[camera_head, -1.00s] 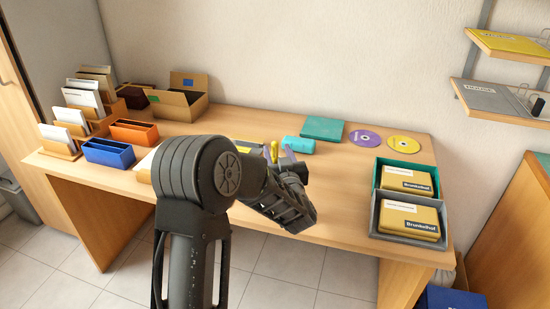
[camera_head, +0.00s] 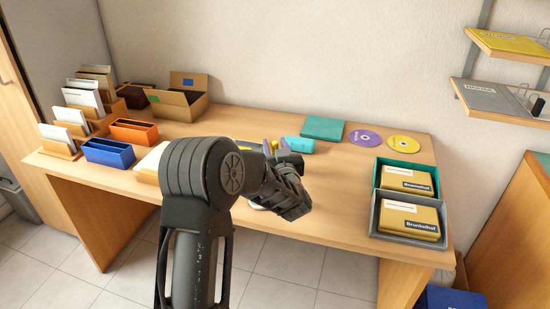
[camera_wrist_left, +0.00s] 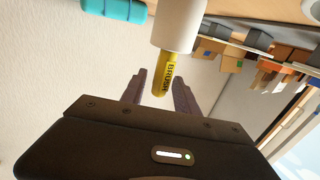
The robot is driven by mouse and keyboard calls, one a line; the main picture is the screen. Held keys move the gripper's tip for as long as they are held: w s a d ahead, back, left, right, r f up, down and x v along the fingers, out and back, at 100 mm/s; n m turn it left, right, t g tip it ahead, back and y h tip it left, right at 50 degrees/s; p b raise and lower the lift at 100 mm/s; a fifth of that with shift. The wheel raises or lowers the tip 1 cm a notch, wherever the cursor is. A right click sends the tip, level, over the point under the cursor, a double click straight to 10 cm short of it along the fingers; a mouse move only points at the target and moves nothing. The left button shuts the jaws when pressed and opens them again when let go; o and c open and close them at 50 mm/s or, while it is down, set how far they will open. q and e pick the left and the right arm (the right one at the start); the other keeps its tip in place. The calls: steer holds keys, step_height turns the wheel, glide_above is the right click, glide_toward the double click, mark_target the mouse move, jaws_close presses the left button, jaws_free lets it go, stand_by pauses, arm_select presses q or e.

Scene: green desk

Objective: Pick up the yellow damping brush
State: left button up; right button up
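The yellow damping brush (camera_wrist_left: 163,76), marked BRUSH, shows in the left wrist view, its yellow part extending from a white cylinder (camera_wrist_left: 180,24) towards my gripper. My left gripper (camera_wrist_left: 160,88) has its two dark fingers apart, one on each side of the brush. There is visible space beside the brush, so the fingers are not closed on it. In the head view a small yellow piece of the brush (camera_head: 275,145) shows behind my left gripper (camera_head: 284,152); my arm hides most of that spot. My right gripper is in neither view.
A turquoise roll-shaped object (camera_head: 299,145) lies just right of the brush, and it also shows in the left wrist view (camera_wrist_left: 115,9). Blue (camera_head: 108,153) and orange (camera_head: 134,132) boxes stand left. Desk between gripper and trays is clear.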

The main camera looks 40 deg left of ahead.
arm_select(q)
jaws_close()
stand_by(0.5)
step_height(320, 180, up, 10)
steer(key=shift+p, duration=0.75)
